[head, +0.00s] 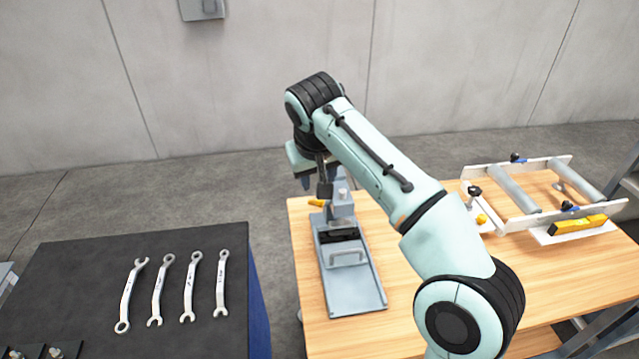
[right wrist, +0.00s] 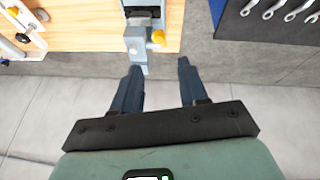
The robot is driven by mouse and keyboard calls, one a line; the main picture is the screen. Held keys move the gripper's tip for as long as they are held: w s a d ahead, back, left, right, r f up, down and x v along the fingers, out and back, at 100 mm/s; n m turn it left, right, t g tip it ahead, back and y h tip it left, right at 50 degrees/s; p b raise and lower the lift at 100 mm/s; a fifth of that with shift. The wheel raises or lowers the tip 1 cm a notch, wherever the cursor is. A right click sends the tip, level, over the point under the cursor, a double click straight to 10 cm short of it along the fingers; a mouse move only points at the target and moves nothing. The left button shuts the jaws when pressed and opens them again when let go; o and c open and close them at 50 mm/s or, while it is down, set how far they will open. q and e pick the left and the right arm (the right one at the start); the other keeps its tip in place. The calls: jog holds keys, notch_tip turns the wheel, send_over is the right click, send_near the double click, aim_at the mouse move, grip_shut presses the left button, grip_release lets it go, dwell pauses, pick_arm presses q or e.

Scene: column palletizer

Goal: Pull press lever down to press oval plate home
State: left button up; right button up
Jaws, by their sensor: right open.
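The grey-blue press (head: 343,205) stands at the far end of its flat base (head: 358,296) on the wooden table. A yellow-orange knob (head: 316,203) sticks out from its left side; it also shows in the right wrist view (right wrist: 158,36). Which part is the lever is hard to tell behind my arm. A grey piece with a handle (head: 347,257) sits on the base in front of a dark part. I cannot make out the oval plate. My right gripper (right wrist: 159,66) is open and empty, just beyond the press, its fingers pointing toward it. My left gripper is out of view.
A dark-topped bench (head: 90,265) with several wrenches (head: 189,286) is at left. My right arm crosses above the table. Bare wood lies around the press base.

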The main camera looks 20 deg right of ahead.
aim_at(319, 202)
jog(key=x, duration=0.7)
jog(key=b+x, duration=0.1)
jog(key=x, duration=0.3)
jog(key=shift+s+f, duration=0.2)
jog(key=shift+f, duration=0.2)
jog(key=shift+w+f, duration=0.4)
jog(key=shift+f, duration=0.2)
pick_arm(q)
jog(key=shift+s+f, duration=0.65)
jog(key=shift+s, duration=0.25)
pick_arm(e)
grip_shut()
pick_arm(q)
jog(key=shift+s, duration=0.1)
